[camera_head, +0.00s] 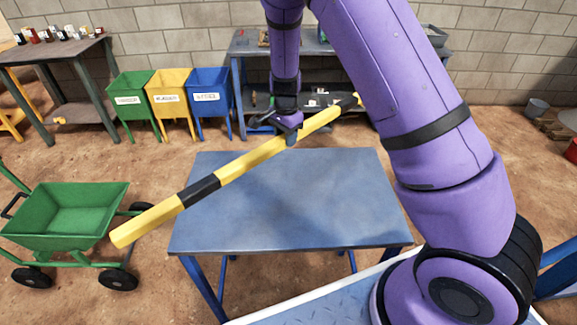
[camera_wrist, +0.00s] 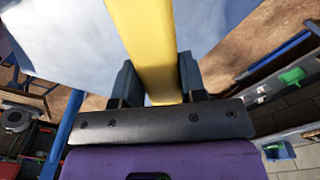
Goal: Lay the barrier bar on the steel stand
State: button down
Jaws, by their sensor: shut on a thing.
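The barrier bar (camera_head: 245,163) is a long yellow bar with black bands. My gripper (camera_head: 291,134) is shut on it toward its far right part and holds it tilted in the picture, with its near left end lower in the view. In the wrist view the yellow bar (camera_wrist: 150,45) runs between the two dark fingers of my gripper (camera_wrist: 158,85). The steel stand (camera_head: 300,205) is a blue-grey table with blue legs below the bar. The bar's left end sticks out past the stand's left edge. The bar appears above the top; the exact gap cannot be told.
A green cart (camera_head: 65,210) stands left of the stand. Green (camera_head: 130,98), yellow (camera_head: 168,95) and blue bins (camera_head: 208,95) stand behind. A workbench (camera_head: 240,45) is at the back wall and another table (camera_head: 50,55) at the far left. The stand's top looks bare.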

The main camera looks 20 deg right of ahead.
aim_at(289, 190)
jog(key=s+a+f+m, duration=0.1)
jog(key=s+f+m, duration=0.5)
jog(key=f+m, duration=0.1)
jog(key=shift+a+f+m, duration=0.15)
jog(key=shift+f+m, duration=0.05)
jog(key=shift+m, duration=0.4)
jog(key=shift+f, duration=3.25)
jog(key=shift+s+f, duration=0.1)
jog(key=shift+f, duration=0.2)
jog(key=c, duration=0.6)
grip_release()
jog(key=shift+r, duration=0.1)
